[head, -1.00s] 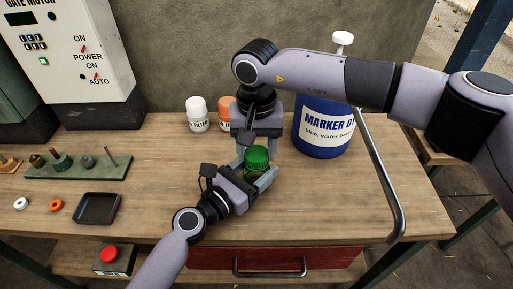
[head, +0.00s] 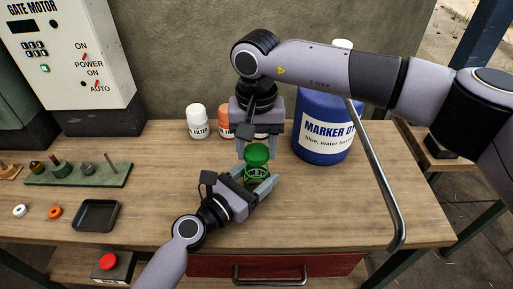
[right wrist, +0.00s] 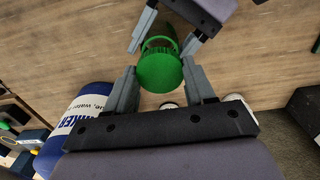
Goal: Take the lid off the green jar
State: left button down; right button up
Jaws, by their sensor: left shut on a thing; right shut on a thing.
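The green lid (head: 257,153) is held between the fingers of my right gripper (head: 257,156), which reaches down from above. The green jar (head: 256,174) stands on the bench directly below, and its open rim shows under the lid, so the lid looks lifted just clear of it. My left gripper (head: 259,188) is shut around the jar from the front left. In the right wrist view the round lid (right wrist: 159,74) sits between my right fingertips (right wrist: 161,84), with part of the jar (right wrist: 160,44) behind it and my left gripper (right wrist: 170,28) around the jar.
A blue marker dye drum (head: 322,130) stands close on the right. A white bottle (head: 198,121) and an orange bottle (head: 225,122) stand behind. A black tray (head: 96,214) and a green peg board (head: 80,173) lie left. The bench front between tray and jar is mostly clear.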

aim_at(257, 151)
jog(key=shift+r, duration=1.55)
pick_arm(q)
jog(key=shift+c, duration=0.5)
grip_release()
